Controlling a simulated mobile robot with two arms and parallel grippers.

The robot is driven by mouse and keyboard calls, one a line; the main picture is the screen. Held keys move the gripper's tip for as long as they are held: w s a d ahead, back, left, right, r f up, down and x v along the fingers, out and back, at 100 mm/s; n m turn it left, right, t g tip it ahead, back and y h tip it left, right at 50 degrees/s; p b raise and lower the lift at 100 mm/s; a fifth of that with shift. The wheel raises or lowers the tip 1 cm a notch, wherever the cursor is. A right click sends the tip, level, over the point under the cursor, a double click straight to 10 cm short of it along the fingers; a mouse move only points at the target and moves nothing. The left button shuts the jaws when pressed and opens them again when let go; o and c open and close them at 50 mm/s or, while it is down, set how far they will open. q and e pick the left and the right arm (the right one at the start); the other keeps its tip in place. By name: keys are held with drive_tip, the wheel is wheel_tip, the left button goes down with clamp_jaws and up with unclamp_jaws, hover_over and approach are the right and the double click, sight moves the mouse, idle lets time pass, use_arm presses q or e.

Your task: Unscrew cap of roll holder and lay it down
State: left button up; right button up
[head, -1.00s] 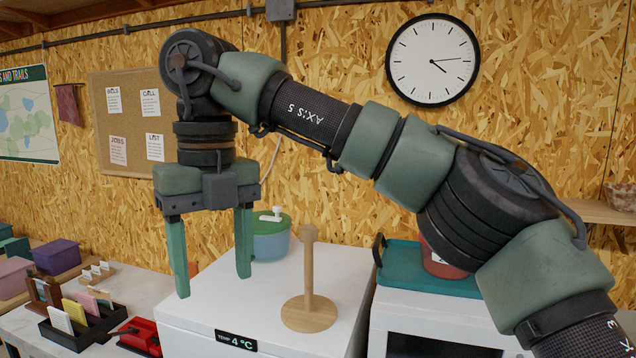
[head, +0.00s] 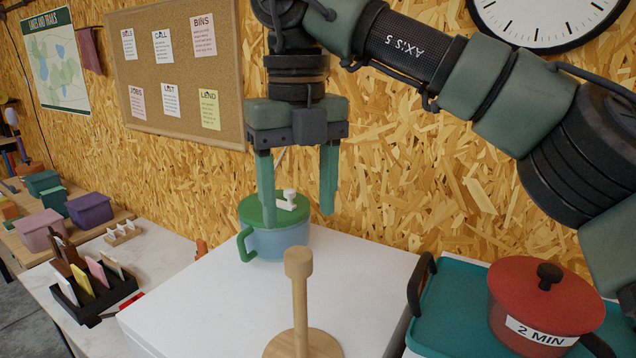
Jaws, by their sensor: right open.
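The wooden roll holder (head: 300,310) stands upright on the white top in the lower middle of the head view. It has a round base, a thin post and a wider wooden cap (head: 298,262) on the post's top. No roll is on it. My right gripper (head: 298,217) points down with its two green fingers apart and nothing between them. In the picture its fingertips are just above the cap, one to each side; how far in depth they are from it I cannot tell. My left gripper is not in view.
A blue pot with a green lid (head: 270,240) stands behind the holder, partly covered by a finger. A red pot labelled "2 MIN" (head: 540,305) sits on a teal tray (head: 450,300) at right. A black card rack (head: 95,300) is at left. The white top (head: 215,300) around the holder is clear.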

sight(299, 255)
drive_tip(key=f, duration=0.3)
drive_tip(key=shift+s+a+f+p, duration=0.15)
drive_tip(key=shift+s+f+p, duration=0.1)
drive_tip(key=shift+s+p, duration=0.15)
drive_tip(key=f, duration=0.3)
drive_tip(key=shift+w+f+p, duration=0.25)
drive_tip(key=shift+f+p, duration=0.05)
drive_tip(key=shift+p, duration=0.1)
drive_tip(key=shift+f, duration=0.1)
drive_tip(key=shift+s, duration=0.1)
drive_tip(key=shift+c, duration=1.3)
clamp_jaws()
drive_tip(key=shift+n+p, duration=0.35)
drive_tip(key=shift+n, duration=0.35)
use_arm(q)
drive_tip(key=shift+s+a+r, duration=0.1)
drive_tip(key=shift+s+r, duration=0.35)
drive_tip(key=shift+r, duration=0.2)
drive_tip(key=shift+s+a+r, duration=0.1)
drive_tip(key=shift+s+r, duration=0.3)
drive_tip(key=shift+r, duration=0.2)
use_arm(e)
drive_tip(key=shift+n, duration=0.7)
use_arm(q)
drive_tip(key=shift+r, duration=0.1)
